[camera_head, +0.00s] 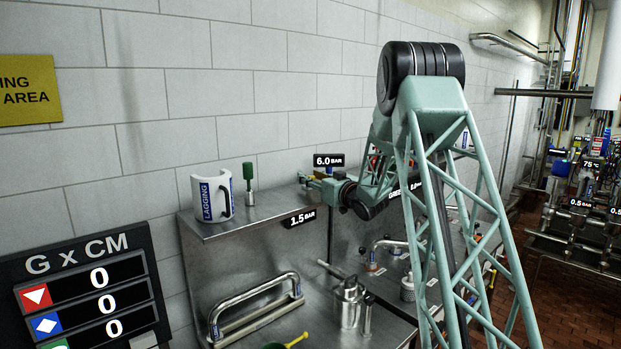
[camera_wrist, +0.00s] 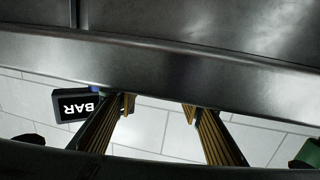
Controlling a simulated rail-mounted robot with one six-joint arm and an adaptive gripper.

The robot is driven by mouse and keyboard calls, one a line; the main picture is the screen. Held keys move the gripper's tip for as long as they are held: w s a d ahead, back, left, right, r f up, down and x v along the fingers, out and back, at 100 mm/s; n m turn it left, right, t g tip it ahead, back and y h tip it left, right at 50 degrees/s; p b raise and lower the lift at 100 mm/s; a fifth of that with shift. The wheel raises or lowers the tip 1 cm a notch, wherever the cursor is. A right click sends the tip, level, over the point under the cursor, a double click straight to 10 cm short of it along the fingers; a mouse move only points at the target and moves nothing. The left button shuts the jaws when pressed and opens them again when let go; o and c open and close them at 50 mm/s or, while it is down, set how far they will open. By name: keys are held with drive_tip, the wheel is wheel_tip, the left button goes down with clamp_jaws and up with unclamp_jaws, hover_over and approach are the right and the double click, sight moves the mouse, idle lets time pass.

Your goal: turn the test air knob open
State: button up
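My gripper (camera_head: 318,181) is at the back edge of the steel bench top, just below a black 6.0 BAR sign (camera_head: 328,160). In the wrist view, the two ribbed fingers of my gripper (camera_wrist: 158,107) stand well apart, with only white tiled wall between them. The BAR sign (camera_wrist: 75,104) shows upside down, left of the left finger. A small blue piece (camera_wrist: 97,89) is partly visible beside that fingertip; I cannot tell whether it is the test air knob. No knob can be clearly identified in either view.
A 1.5 BAR sign (camera_head: 299,218) is at the bench top's edge. A curved bar handle (camera_head: 256,308) and metal fittings (camera_head: 348,300) are below.

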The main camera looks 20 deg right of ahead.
drive_tip(key=shift+c, duration=0.6)
drive_tip(key=c, duration=0.8)
drive_tip(key=shift+o, duration=0.2)
drive_tip(key=shift+d+n+y, duration=0.1)
drive_tip(key=shift+n+y, duration=0.3)
drive_tip(key=shift+y, duration=0.2)
drive_tip(key=shift+n+y, duration=0.5)
drive_tip(key=shift+y, duration=0.3)
drive_tip(key=o, duration=0.9)
drive_tip(key=shift+s, duration=0.1)
drive_tip(key=shift+r+v, duration=0.15)
drive_tip(key=shift+v, duration=2.8)
drive_tip(key=shift+r+v, duration=0.1)
drive_tip(key=shift+v, duration=2.85)
